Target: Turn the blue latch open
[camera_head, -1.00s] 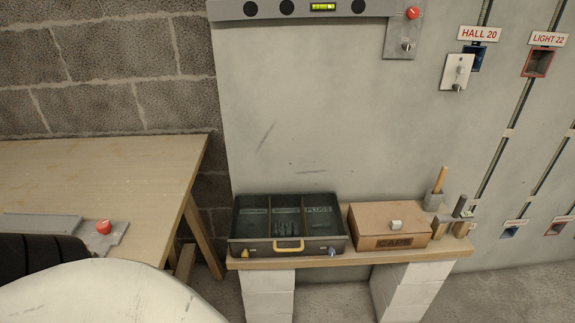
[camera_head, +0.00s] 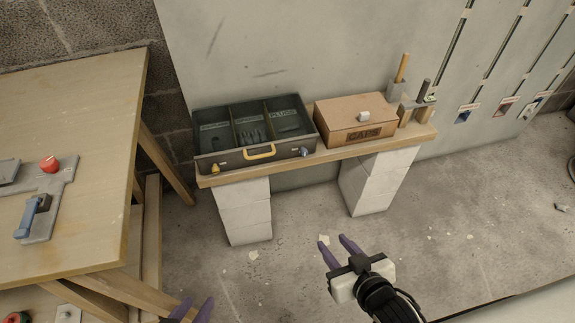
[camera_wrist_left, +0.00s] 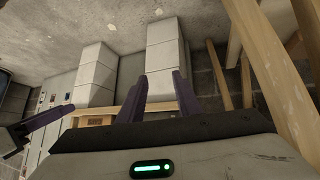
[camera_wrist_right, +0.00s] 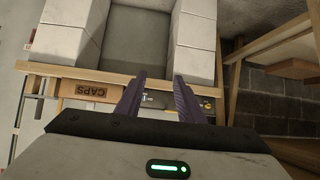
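A small blue-grey latch (camera_head: 304,152) sits on the front right of the dark open-topped case (camera_head: 205,154), and a yellow latch (camera_head: 217,167) is at its front left. A blue-handled lever (camera_head: 32,213) also lies on a metal plate on the wooden table at left. My right gripper (camera_head: 334,248) is open and empty, in front of and below the shelf; its parted fingers (camera_wrist_right: 157,95) show in the right wrist view. My left gripper (camera_head: 193,310) is at the bottom edge of the head view, partly cut off; the left wrist view shows its fingers (camera_wrist_left: 161,92) apart and empty.
The case and a cardboard CAPS box (camera_head: 350,118) stand on a plank shelf (camera_head: 330,153) on white block piers (camera_head: 243,210). The wooden table (camera_head: 90,100) with its slanting legs bounds the left. Open concrete floor (camera_head: 460,200) lies at right.

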